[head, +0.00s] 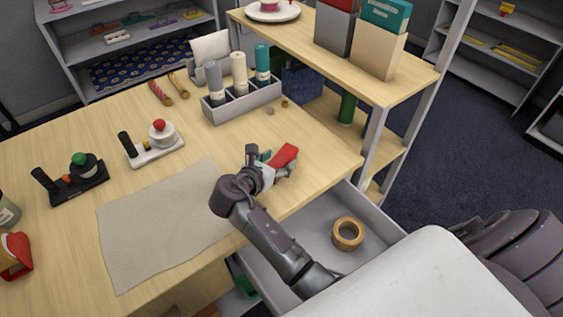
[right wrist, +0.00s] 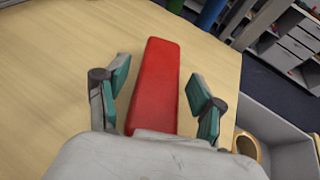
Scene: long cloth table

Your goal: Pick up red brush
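The red brush (head: 285,155) lies on the wooden table near its right front edge, beside the open drawer. In the right wrist view its long red block (right wrist: 157,80) points away from me, with its near end hidden by my gripper's body. My right gripper (head: 271,162) is at the brush. In the right wrist view my right gripper (right wrist: 158,98) has its teal-padded fingers on either side of the brush, with a gap on both sides. It is open. My left gripper is in neither view.
An open grey drawer (head: 318,236) holding a wooden ring (head: 347,234) is below the table's right edge. A grey holder (head: 243,101) with several bottles stands at the back. A shelf unit (head: 396,91) rises to the right. A beige mat (head: 160,228) lies to the left.

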